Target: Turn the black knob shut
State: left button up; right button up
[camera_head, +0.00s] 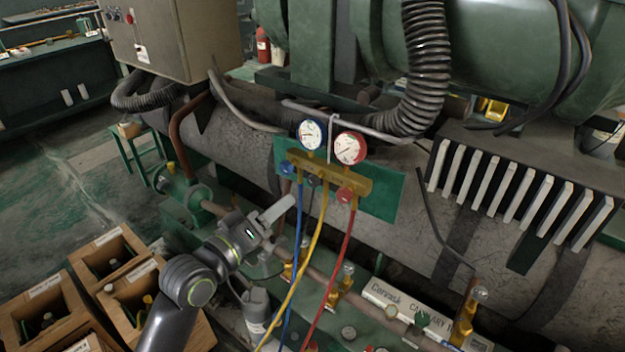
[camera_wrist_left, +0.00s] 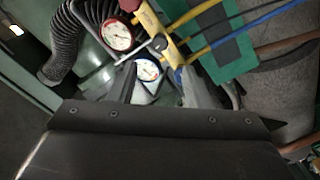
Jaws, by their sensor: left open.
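The brass gauge manifold (camera_head: 345,178) is fixed to a green plate (camera_head: 384,195). A small dark knob (camera_head: 313,181) sits low on its front, between the blue knob (camera_head: 285,168) and the red knob (camera_head: 344,195). My left gripper (camera_head: 284,208) is open and empty, just below and left of the manifold. Its fingertips appear apart from the dark knob. My right gripper is out of view.
Blue, yellow and red hoses (camera_head: 334,282) hang from the manifold, close to my left gripper. A red-rimmed gauge (camera_head: 349,148) stands above it. Brass valves (camera_head: 345,280) line the pipe below. Wooden crates (camera_head: 125,262) with bottles stand at lower left.

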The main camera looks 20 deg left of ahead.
aim_at(310, 182)
pick_arm(q)
jog(key=p+x, duration=0.1)
jog(key=x, duration=1)
jog(key=shift+w, duration=0.25)
grip_shut()
